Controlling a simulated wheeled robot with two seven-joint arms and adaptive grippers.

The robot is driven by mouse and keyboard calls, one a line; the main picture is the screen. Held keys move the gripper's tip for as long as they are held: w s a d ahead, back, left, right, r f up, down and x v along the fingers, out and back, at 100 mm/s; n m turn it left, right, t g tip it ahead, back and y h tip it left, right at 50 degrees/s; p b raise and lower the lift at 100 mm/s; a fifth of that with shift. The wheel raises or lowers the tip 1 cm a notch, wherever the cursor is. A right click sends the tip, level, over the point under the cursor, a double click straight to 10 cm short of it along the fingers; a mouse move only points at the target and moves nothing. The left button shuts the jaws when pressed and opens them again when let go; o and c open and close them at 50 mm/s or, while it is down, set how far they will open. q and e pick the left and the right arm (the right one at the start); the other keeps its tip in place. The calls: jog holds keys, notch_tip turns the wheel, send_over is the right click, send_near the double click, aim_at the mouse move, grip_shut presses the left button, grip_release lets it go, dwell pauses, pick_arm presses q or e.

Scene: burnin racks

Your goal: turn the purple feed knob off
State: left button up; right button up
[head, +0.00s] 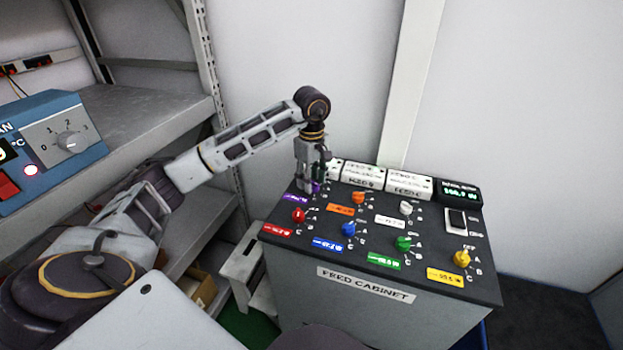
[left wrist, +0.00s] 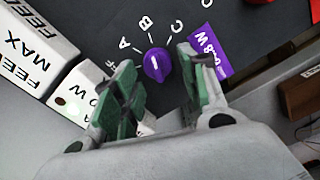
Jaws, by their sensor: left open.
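The purple knob (left wrist: 156,65) sits on the dark top of the feed cabinet (head: 365,297). In the left wrist view it lies between and just beyond my fingertips, beside a purple label (left wrist: 209,52). White marks A, B and C and part of OFF ring it. Its short white line seems to point near B, though the exact setting is hard to tell. In the head view the purple knob (head: 318,187) is mostly hidden by my left gripper (head: 314,182), which points down over it. The gripper is open, one finger on each side; contact cannot be told. My right gripper is out of view.
Red (head: 298,215), orange (head: 359,198), blue (head: 348,229), white (head: 405,208), green (head: 403,243) and yellow (head: 462,257) knobs stand close by. White label blocks (head: 362,174) and a display (head: 459,191) line the back edge. A shelf (head: 140,112) stands left.

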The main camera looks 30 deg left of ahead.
pick_arm(q)
jog(key=c, duration=0.7)
jog(key=shift+c, duration=0.9)
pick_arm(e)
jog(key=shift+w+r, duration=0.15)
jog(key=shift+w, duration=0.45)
